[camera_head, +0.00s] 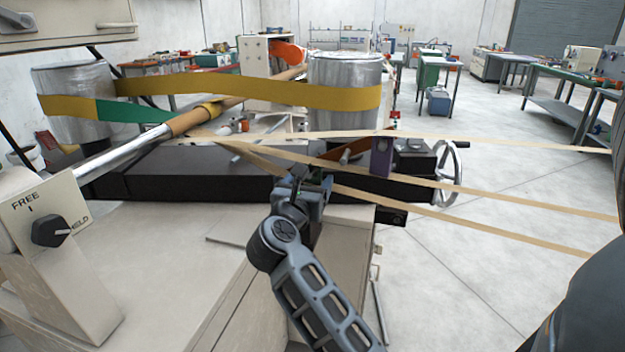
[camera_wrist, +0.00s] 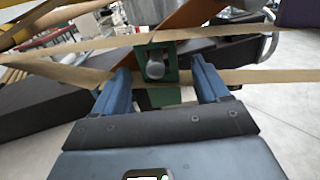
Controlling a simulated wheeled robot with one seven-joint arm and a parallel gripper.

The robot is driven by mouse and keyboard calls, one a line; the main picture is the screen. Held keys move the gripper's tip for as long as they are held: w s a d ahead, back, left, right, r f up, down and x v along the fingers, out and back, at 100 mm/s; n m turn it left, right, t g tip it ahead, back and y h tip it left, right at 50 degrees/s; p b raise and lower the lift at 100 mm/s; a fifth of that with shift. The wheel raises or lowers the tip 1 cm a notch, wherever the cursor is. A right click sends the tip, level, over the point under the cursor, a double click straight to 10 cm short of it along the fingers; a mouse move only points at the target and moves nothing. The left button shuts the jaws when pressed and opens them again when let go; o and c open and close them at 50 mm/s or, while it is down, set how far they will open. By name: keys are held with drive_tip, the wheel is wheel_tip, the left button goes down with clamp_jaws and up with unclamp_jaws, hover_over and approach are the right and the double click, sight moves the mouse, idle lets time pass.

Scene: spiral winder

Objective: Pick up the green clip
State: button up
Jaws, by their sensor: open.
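The green clip (camera_wrist: 171,62) stands upright ahead of my gripper in the wrist view, with a round grey knob on its face. My gripper (camera_wrist: 163,84) is open, its two blue fingers on either side of the clip's lower part, with gaps visible. A tan strip crosses just behind or at the fingertips; I cannot tell its exact depth. In the head view my gripper (camera_head: 312,183) is at the dark rail's front, and its own body mostly hides the clip there.
Tan strips (camera_head: 440,181) stretch to the right past my gripper. A purple block (camera_head: 381,158) and a handwheel (camera_head: 448,173) stand to its right. Two silver rollers (camera_head: 345,120) with a yellow belt (camera_head: 230,88) stand behind. A beige cabinet top (camera_head: 170,245) lies left and below.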

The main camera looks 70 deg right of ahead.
drive_tip(key=shift+d, duration=0.1)
drive_tip(key=c, duration=1.1)
drive_tip(key=shift+c, duration=0.2)
drive_tip(key=shift+r, duration=0.25)
drive_tip(key=s+a+r+b, duration=0.1)
drive_tip(key=a+b, duration=0.1)
drive_tip(key=a, duration=1.6)
drive_tip(key=shift+s+r, duration=0.15)
drive_tip(key=shift+s, duration=0.05)
drive_tip(key=a, duration=0.8)
drive_tip(key=shift+s+a, duration=0.2)
drive_tip(key=shift+s, duration=0.1)
